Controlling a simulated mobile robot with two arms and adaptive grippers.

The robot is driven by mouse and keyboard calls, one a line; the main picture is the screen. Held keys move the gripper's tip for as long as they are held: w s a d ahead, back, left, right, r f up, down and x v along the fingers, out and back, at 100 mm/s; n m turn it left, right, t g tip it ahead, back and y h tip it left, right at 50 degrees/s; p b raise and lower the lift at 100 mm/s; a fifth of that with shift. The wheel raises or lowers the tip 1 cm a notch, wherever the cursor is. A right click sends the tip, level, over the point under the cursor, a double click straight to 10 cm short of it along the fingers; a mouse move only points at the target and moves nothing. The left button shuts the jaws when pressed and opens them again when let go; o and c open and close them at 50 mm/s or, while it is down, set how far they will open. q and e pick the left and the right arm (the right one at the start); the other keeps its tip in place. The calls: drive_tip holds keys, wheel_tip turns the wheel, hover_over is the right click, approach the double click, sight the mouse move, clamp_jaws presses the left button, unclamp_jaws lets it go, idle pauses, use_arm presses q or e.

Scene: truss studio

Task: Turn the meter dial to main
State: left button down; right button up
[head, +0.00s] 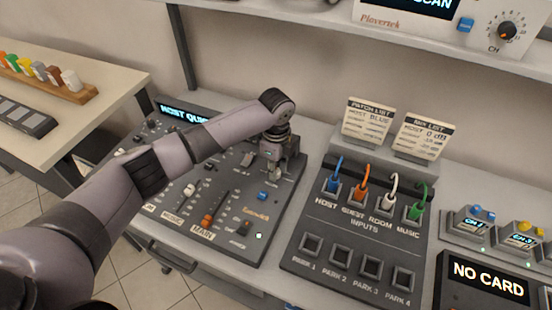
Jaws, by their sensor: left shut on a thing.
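My left gripper (271,172) points down at the upper right part of the dark mixer panel (283,205). It is shut on a small part there, at the place of the meter dial. The fingers hide nearly all of the dial, so I cannot tell which mark it points to. The panel's screen (182,112) reads "HOST QUI", with the rest behind my arm. My right gripper is not in view.
The panel carries white faders, an orange MAIN fader (207,221) and a blue button (263,196). To the right stands a patch panel (300,262) with coloured cables, below two list cards (367,122). A shelf (330,27) runs above.

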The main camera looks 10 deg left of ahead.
use_arm(q)
drive_tip(key=n+p, duration=0.3)
drive_tip(key=shift+r+n+p, duration=0.25)
drive_tip(key=shift+n+p, duration=0.1)
drive_tip(key=shift+n, duration=0.05)
drive_tip(key=n+p, duration=0.2)
drive_tip(key=shift+n, duration=0.4)
drive_tip(key=n+p, duration=0.2)
drive_tip(key=n, duration=0.1)
drive_tip(key=shift+f+p, duration=0.1)
drive_tip(key=shift+p, duration=0.2)
drive_tip(key=shift+n+p, duration=0.5)
drive_tip(key=shift+n, duration=0.4)
drive_tip(key=shift+f, duration=0.1)
drive_tip(key=c, duration=1.4)
unclamp_jaws()
drive_tip(key=shift+o, duration=0.2)
wheel_tip(320, 180, up, 12)
